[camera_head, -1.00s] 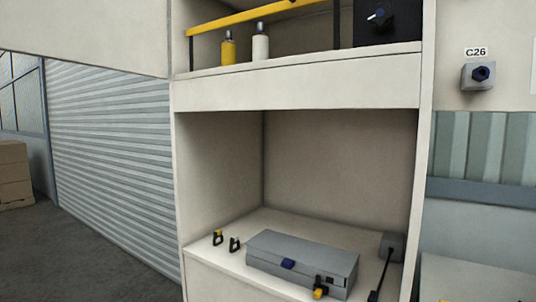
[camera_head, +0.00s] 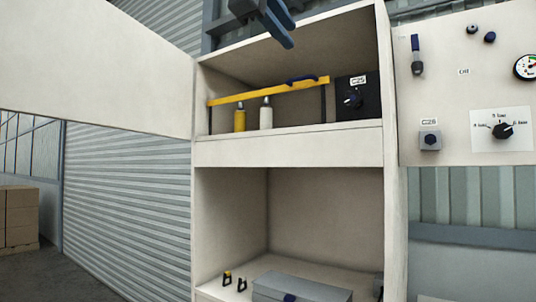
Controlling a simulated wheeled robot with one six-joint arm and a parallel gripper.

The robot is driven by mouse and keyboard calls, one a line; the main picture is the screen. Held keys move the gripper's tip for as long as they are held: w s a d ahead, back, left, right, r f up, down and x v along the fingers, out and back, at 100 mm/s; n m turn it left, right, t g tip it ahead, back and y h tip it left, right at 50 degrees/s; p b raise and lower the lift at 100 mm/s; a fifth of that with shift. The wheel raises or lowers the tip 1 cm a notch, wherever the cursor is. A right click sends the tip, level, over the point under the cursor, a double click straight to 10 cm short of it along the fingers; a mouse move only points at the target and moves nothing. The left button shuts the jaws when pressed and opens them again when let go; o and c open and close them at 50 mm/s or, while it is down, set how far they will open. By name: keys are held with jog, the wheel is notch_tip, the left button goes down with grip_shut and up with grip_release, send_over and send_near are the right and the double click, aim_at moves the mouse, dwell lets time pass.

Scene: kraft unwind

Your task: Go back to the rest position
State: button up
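My gripper (camera_head: 284,28) shows at the top middle of the head view, in front of the open upper part of the cabinet. Its dark fingers point down and to the right. They look apart from the yellow bar below, and I see nothing held. From this angle I cannot tell how far apart the fingers are. The rest of my arm is out of the picture above.
The cabinet's upper shelf (camera_head: 290,148) bears a yellow bar (camera_head: 270,91) with a blue handle, a yellow bottle (camera_head: 240,119), a white bottle (camera_head: 266,115) and a black knob box (camera_head: 357,98). Below lies a grey case (camera_head: 300,288). A door panel (camera_head: 95,65) stands open left.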

jog(key=w+f+g+y, duration=0.1)
jog(key=w+f, duration=0.3)
jog(key=f, duration=0.5)
jog(key=w+f+n+g+y+b, duration=0.1)
jog(key=w+f, duration=0.3)
jog(key=f, duration=0.6)
jog(key=w+f+g+y, duration=0.1)
jog(key=w+f, duration=0.2)
jog(key=f, duration=0.6)
jog(key=s+d+f+m+g+y, duration=0.1)
jog(key=d+f+g, duration=0.15)
jog(key=f, duration=0.85)
jog(key=s+d+f+m+g+y, duration=0.15)
jog(key=d+f, duration=0.25)
jog(key=f, duration=0.8)
jog(key=s+d+f+m+g+y, duration=0.1)
jog(key=s+d+f+m, duration=0.2)
jog(key=s+f, duration=0.3)
jog(key=s+d+f+m+g+y+b, duration=0.1)
jog(key=s+f, duration=0.5)
jog(key=f, duration=0.7)
jog(key=s+d+f+m+g+y+b, duration=0.1)
jog(key=s+d+f+m+g, duration=0.1)
jog(key=s+d+f+m, duration=0.3)
notch_tip(320, 180, down, 5)
jog(key=shift+s+d+r+m+g, duration=0.1)
jog(key=shift+s+d+m+g, duration=0.3)
jog(key=shift+s, duration=0.7)
jog(key=shift+o, duration=0.3)
